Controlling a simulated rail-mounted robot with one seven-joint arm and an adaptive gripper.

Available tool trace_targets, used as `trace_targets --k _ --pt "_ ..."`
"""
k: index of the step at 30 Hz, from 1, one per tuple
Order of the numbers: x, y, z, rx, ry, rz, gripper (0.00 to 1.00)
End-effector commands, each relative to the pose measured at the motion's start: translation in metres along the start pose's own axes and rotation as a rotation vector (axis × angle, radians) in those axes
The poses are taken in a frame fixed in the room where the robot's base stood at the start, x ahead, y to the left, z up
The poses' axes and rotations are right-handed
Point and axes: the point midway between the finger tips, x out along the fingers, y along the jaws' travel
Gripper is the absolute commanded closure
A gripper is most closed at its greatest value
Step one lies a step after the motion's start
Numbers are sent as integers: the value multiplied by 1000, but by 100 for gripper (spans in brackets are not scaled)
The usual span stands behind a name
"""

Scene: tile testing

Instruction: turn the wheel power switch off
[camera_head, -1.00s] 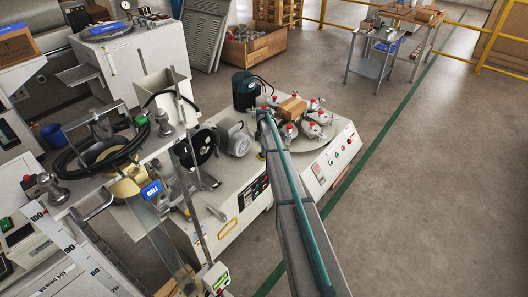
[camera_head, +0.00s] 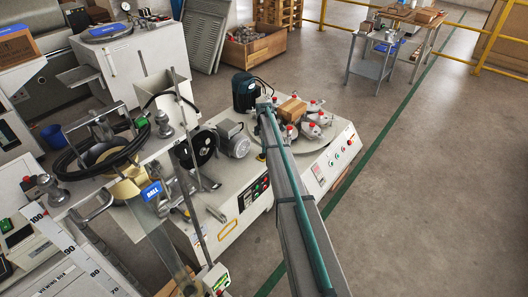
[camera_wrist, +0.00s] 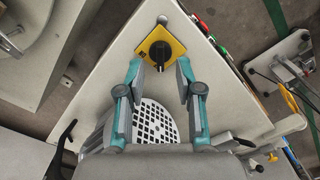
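The switch, a black rotary knob (camera_wrist: 160,52) on a yellow plate (camera_wrist: 174,49), is on a pale machine panel in the wrist view. A light mark on the knob's face points along the picture's vertical. My gripper (camera_wrist: 159,67) is open, with one teal-grey finger on each side below the knob. The fingertips are near the plate's lower edge; I cannot tell whether they touch it. The gripper and this knob cannot be made out in the head view.
A white perforated disc (camera_wrist: 155,120) shows between the fingers. In the head view, a machine with a round plate (camera_head: 285,148) and red-capped parts stands in the middle. Open floor (camera_head: 430,200) lies to the right.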

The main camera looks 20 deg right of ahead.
Motion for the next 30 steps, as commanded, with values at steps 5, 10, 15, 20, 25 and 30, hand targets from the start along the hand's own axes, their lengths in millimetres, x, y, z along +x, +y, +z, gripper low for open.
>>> trace_targets --k 5,10,15,20,25,30 --pt "-37 0 0 0 0 2 65" --pt "-63 0 0 0 0 1 65" --pt "-76 0 0 0 0 0 65" --pt "-79 0 0 0 0 -1 65" --pt "-79 0 0 0 0 -1 65" --pt "-79 0 0 1 0 -1 65"
